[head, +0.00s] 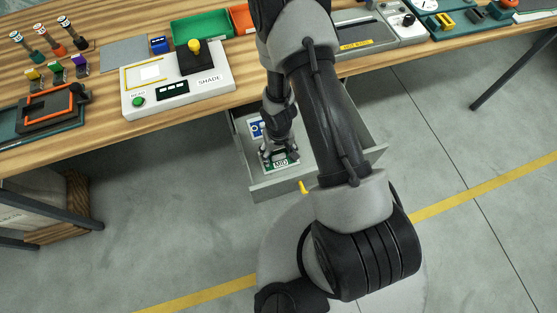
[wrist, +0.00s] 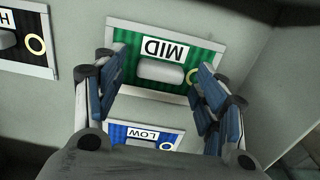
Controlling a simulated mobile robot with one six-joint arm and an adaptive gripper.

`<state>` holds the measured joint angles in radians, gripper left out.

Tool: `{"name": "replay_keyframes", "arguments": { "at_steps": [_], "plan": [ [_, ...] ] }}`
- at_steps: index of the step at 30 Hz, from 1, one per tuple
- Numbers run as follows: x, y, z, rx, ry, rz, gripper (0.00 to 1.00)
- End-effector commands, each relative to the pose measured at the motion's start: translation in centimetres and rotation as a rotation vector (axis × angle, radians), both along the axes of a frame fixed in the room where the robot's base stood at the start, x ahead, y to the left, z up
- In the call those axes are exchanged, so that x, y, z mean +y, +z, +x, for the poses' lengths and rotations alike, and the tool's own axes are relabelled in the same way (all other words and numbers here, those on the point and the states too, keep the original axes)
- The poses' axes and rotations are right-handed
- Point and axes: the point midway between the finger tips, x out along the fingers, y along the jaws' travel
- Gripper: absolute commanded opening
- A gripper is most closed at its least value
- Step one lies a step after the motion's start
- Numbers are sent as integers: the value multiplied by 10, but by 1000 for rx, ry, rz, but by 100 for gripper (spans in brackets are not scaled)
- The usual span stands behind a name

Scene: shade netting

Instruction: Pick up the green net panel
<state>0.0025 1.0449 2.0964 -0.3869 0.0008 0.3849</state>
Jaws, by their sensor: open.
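The green net panel (wrist: 128,37) lies flat in an open drawer, with a white "MID" label, a raised grey grip block (wrist: 160,72) and a pale ring. It also shows in the head view (head: 281,163), partly hidden by my gripper. My gripper (wrist: 158,80) is open and points down over this panel. Its two fingers stand on either side of the grey block with gaps to it, and they cover parts of the panel's sides. I cannot tell how high the fingertips are above the panel. In the head view my gripper (head: 280,154) is inside the drawer outline.
A blue "LOW" panel (wrist: 146,136) and a black panel (wrist: 27,42) lie beside it in the drawer (head: 283,186). The drawer walls stand close around. Above is a wooden table (head: 110,140) with a white control box (head: 178,92) and trays.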

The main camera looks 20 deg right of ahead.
Motion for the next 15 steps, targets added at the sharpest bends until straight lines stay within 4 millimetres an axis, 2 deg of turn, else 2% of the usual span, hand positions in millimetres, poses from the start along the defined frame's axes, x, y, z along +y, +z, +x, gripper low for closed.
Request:
{"name": "replay_keyframes", "arguments": {
  "at_steps": [8, 15],
  "plan": [
    [0, -2, 0, -1, 0, 0, 64],
    [0, -2, 0, -1, 0, 0, 48]
  ]
}}
